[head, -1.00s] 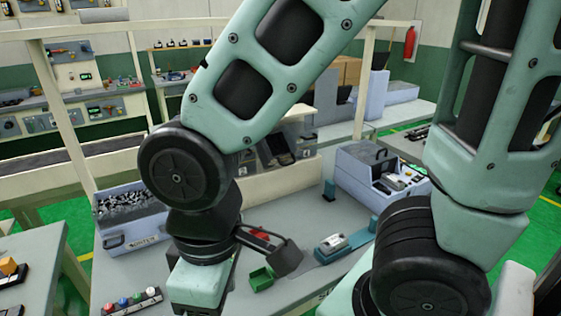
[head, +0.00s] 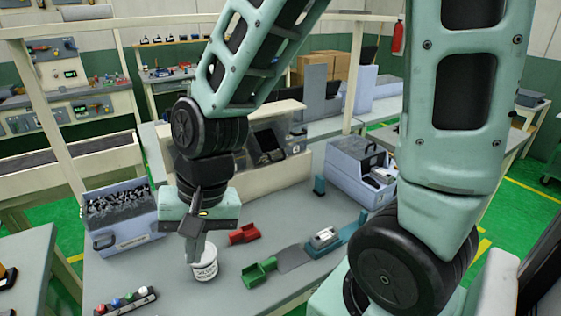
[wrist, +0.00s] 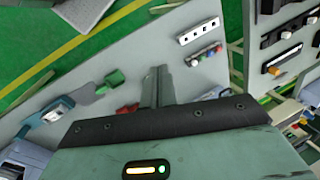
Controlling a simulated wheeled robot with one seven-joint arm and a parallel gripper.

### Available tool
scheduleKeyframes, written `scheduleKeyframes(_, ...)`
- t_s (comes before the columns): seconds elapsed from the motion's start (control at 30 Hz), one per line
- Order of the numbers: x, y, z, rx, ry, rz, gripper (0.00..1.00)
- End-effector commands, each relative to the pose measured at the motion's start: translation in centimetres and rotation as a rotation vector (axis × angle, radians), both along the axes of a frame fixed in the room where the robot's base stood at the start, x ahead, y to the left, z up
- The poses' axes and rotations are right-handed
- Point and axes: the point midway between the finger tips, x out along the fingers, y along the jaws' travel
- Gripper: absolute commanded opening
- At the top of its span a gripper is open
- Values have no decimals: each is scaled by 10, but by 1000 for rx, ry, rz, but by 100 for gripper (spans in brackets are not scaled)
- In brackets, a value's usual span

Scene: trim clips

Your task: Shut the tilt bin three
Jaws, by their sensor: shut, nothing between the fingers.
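A row of dark tilt bins is set in a beige housing (head: 240,187) along the back of the bench. One bin with dark contents (head: 266,146) looks tilted open; I cannot read its number. A bin to its right (head: 297,141) carries a small pale label and looks more upright. My arm hides the left part of the row. My gripper (head: 193,258) is shut and empty, pointing down in front of the housing, near the white labelled pot (head: 206,271). The shut fingers also show in the wrist view (wrist: 157,72). The bins are not clear there.
A red scoop tray (head: 244,234) and a green one (head: 260,272) lie on the bench (head: 235,292). A blue-grey bin of dark parts (head: 122,217) stands left, a blue-grey case (head: 357,172) right. A strip with coloured knobs (head: 125,301) lies front left.

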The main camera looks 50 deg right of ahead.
Motion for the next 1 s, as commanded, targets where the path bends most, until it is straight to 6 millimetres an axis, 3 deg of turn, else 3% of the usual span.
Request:
scheduleKeyframes(0.2, 58, -62, -3, 153, 44, -712, 0)
scheduleKeyframes(0.37, 88, -122, -5, 279, 71, -1228, 0)
scheduleKeyframes(0.5, 102, -184, -6, 405, 89, -1680, 0)
scheduleKeyframes(0.7, 99, -276, -7, 609, 101, -2291, 0)
scheduleKeyframes(0.8, 90, -311, -8, 701, 104, -2524, 0)
scheduleKeyframes(1.0, 76, -347, -10, 808, 102, -2765, 0)
